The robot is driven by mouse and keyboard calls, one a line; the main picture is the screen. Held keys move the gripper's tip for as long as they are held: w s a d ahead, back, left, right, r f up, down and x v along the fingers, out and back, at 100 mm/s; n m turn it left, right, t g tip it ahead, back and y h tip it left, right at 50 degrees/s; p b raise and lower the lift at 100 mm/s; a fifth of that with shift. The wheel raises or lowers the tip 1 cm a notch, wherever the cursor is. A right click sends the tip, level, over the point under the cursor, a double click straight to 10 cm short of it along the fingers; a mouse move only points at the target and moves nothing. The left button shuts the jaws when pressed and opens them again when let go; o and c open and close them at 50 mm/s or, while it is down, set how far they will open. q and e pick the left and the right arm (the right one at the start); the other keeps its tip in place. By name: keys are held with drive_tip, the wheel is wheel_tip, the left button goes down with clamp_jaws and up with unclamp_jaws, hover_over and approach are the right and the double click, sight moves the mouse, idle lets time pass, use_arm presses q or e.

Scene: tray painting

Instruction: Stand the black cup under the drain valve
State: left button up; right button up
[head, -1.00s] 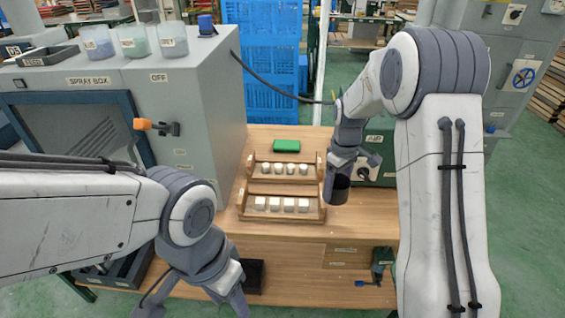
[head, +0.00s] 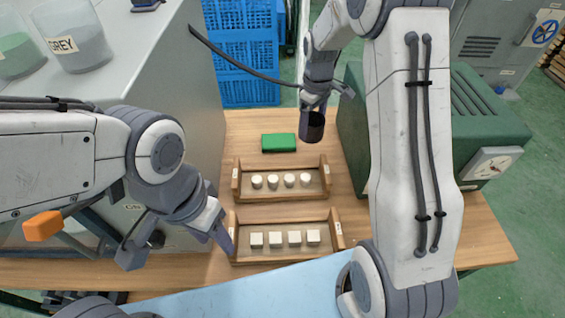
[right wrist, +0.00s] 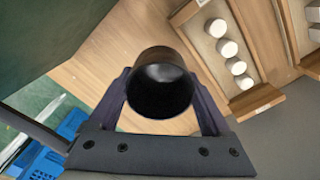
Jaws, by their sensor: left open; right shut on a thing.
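The black cup (head: 312,125) hangs in my right gripper (head: 318,105) above the far part of the wooden table. In the right wrist view the cup (right wrist: 160,90) sits between the two fingers of my right gripper (right wrist: 160,88), its dark open mouth facing the camera. My left gripper (head: 178,248) is open and empty, at the left of the trays near the spray box. I cannot make out the drain valve in these frames.
A wooden tray (head: 236,187) holds several white round pieces; a nearer tray (head: 233,252) holds several white square pieces. A green block (head: 278,142) lies behind them. The grey spray box (head: 160,110) stands left, a green machine (head: 480,115) right.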

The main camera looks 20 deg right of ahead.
wheel_tip(320, 180, down, 6)
drive_tip(key=shift+r, duration=0.25)
drive_tip(key=shift+f+p, duration=0.4)
drive_tip(key=shift+f, duration=1.6)
drive_tip(key=shift+f, duration=0.1)
drive_tip(key=o, duration=1.2)
drive_tip(key=shift+c, duration=0.2)
